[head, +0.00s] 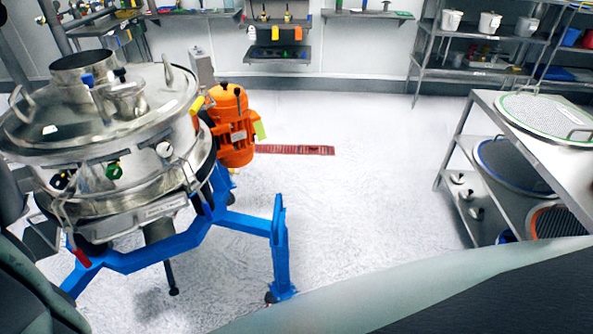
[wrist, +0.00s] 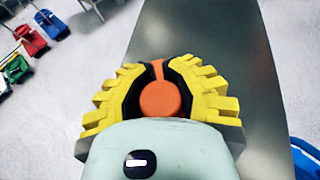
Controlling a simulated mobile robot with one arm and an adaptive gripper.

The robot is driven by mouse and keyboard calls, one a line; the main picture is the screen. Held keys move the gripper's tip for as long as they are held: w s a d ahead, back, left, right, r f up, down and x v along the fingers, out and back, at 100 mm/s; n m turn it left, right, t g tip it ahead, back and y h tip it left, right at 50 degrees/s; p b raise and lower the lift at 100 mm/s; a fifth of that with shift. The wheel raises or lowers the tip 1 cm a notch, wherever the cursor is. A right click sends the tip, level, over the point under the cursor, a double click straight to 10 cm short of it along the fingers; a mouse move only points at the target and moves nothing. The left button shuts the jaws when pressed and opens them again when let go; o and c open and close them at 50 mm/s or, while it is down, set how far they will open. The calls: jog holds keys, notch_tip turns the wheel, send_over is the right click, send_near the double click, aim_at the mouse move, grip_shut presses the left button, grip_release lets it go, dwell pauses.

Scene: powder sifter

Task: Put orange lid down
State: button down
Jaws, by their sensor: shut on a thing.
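The orange lid (wrist: 160,98) shows in the wrist view as a round orange piece with a narrow orange strip above it. My gripper (wrist: 158,68), with yellow ribbed fingers and black inner pads, is shut on it from both sides. The rest of the lid is hidden by the fingers and the pale wrist housing. A long grey metal surface (wrist: 200,35) lies beyond and below the gripper; I cannot tell whether the lid touches it. The head view shows neither the gripper nor the lid.
The steel sifter (head: 105,130) stands at left with an orange motor (head: 232,125) on a blue frame (head: 282,255). A steel rack (head: 475,115) with sieves is at right. The floor between is clear. Red, green and blue items (wrist: 30,40) show at the wrist view's upper left.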

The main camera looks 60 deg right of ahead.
jog(key=shift+f, duration=1.45)
jog(key=c, duration=0.9)
grip_release()
jog(key=shift+f, duration=0.1)
jog(key=shift+d, duration=0.15)
jog(key=shift+d+r, duration=0.25)
jog(key=shift+r, duration=0.05)
jog(key=b+v, duration=0.1)
jog(key=v, duration=1)
jog(key=shift+b, duration=0.4)
jog(key=shift+d, duration=0.15)
